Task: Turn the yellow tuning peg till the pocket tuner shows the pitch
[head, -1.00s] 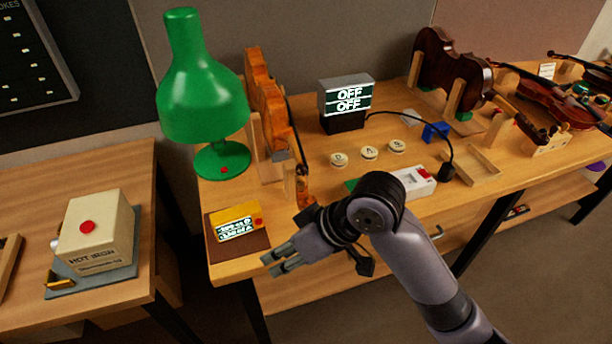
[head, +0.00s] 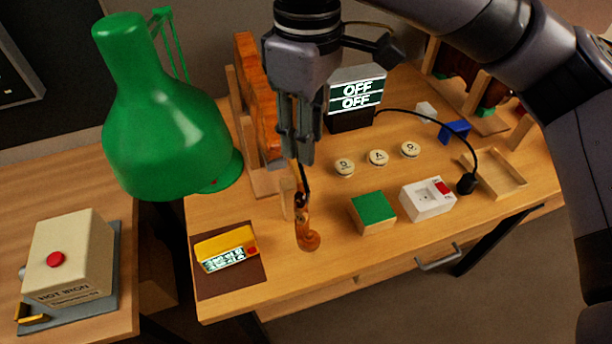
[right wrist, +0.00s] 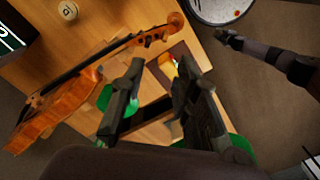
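The orange-brown violin (head: 262,105) stands on edge in a wooden holder, and its scroll (head: 308,240) points to the bench front. In the right wrist view the violin (right wrist: 62,105) runs diagonally, scroll at upper right. Dark pegs show at its pegbox; I cannot pick out a yellow one. The yellow pocket tuner (head: 225,244) lies on a brown mat, its lit text too small to read. My right gripper (head: 298,158) points down above the violin's neck end. Its fingers (right wrist: 158,72) are apart with nothing between them. My left gripper (right wrist: 228,38) shows small in the wrist view.
A green lamp (head: 165,120) stands left of the violin. A display (head: 356,92) reads OFF twice. A green-topped block (head: 373,212), a white box (head: 427,198) with a red switch, and round labelled discs (head: 378,157) lie to the right. A hot iron box (head: 70,255) is at left.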

